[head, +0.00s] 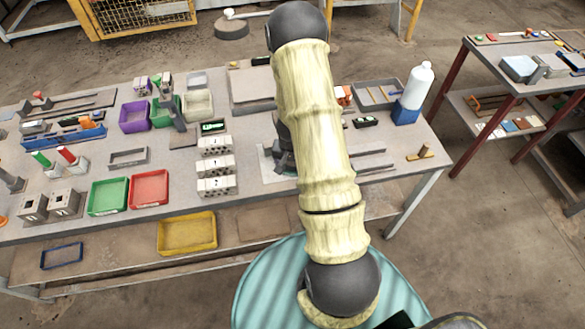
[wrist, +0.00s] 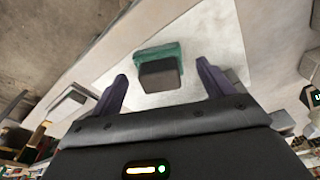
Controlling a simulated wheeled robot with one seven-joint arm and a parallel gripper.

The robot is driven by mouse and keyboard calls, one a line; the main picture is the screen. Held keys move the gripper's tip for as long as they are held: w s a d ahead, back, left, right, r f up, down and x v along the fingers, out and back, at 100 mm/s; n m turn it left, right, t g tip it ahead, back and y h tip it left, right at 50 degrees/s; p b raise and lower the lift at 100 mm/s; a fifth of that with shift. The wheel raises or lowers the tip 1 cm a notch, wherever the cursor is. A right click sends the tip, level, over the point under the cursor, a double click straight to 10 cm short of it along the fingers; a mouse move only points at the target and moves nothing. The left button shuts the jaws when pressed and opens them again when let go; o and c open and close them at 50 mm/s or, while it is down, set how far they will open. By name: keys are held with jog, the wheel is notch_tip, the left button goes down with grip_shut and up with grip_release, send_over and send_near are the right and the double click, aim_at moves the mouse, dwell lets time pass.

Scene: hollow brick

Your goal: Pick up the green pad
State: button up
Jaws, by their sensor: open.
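The green pad (wrist: 158,50) shows in the wrist view, on a pale sheet (wrist: 214,35), with a dark grey block-like part (wrist: 160,76) over its middle. I cannot tell whether that part belongs to the pad. My gripper (wrist: 161,72) is open, with its two dark purple fingers apart at left and right of the pad in the picture. The fingers look empty, and no contact shows. In the head view my gripper (head: 283,158) is low over the table beside my arm, which hides most of this spot; the pad is not clear there.
The grey table (head: 90,235) is crowded on the left with green (head: 108,196) and red (head: 149,188) trays and numbered hollow bricks (head: 216,165). A white bottle (head: 419,82) on a blue base and a grey tray (head: 378,94) stand to the right. The front right is mostly clear.

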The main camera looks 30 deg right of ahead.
jog(key=shift+w+f, duration=0.1)
jog(key=shift+f, duration=0.55)
jog(key=c, duration=1.1)
jog(key=shift+c, duration=0.2)
notch_tip(320, 180, up, 10)
jog(key=p, duration=0.3)
